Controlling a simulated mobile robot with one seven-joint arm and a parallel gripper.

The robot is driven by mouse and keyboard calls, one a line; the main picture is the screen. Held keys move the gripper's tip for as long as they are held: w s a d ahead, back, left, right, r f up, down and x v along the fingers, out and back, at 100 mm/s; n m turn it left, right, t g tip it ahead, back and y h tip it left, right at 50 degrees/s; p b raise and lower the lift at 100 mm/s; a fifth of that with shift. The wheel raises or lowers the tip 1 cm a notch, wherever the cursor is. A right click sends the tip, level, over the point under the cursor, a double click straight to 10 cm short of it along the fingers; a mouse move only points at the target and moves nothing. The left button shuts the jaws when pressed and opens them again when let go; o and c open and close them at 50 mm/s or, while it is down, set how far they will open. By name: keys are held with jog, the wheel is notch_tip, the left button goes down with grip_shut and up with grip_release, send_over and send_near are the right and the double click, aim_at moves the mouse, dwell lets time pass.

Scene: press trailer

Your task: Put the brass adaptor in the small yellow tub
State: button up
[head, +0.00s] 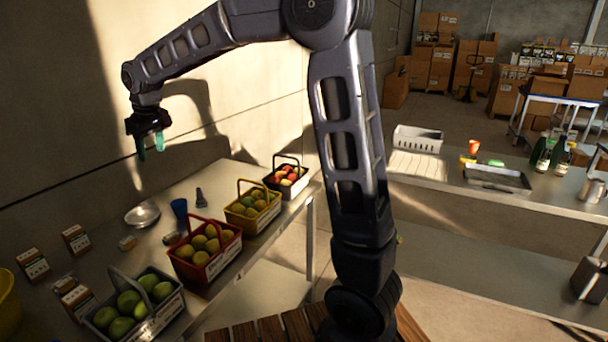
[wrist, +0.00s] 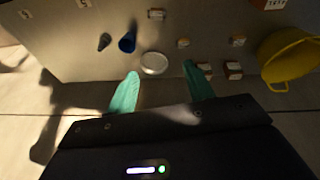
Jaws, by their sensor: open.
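My gripper (head: 150,148) is open and empty, high above the far side of the left table. Its two green fingers also show in the wrist view (wrist: 160,72), spread apart. A yellow tub (head: 7,302) is cut off at the left edge of the head view; in the wrist view it stands at the right (wrist: 291,62), with a handle. A small tan, brassy item (head: 127,243) lies near the metal dish, and shows in the wrist view (wrist: 183,43). It may be the brass adaptor, but it is too small to be sure.
A metal dish (head: 142,215), a blue cup (head: 180,210) and a dark tool (head: 201,198) are on the table. Several small boxes (head: 76,240) stand at the left. Fruit baskets (head: 205,250) line the front edge. A wall (head: 50,120) rises behind the table.

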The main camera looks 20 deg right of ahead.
jog(key=s+d+r+m+t, duration=0.1)
jog(key=s+d+m, duration=0.25)
jog(key=d, duration=0.95)
jog(key=s+d+r+m, duration=0.2)
jog(key=s+d, duration=0.2)
jog(key=d, duration=1)
jog(key=s+d+f+m, duration=0.2)
jog(key=s+d+f, duration=0.1)
jog(key=s+d, duration=0.5)
jog(key=s+d+f+m+t+h, duration=0.1)
jog(key=s+d+f+m, duration=0.2)
jog(key=s+d, duration=0.5)
jog(key=shift+s+f+h, duration=0.3)
jog(key=shift+f, duration=0.3)
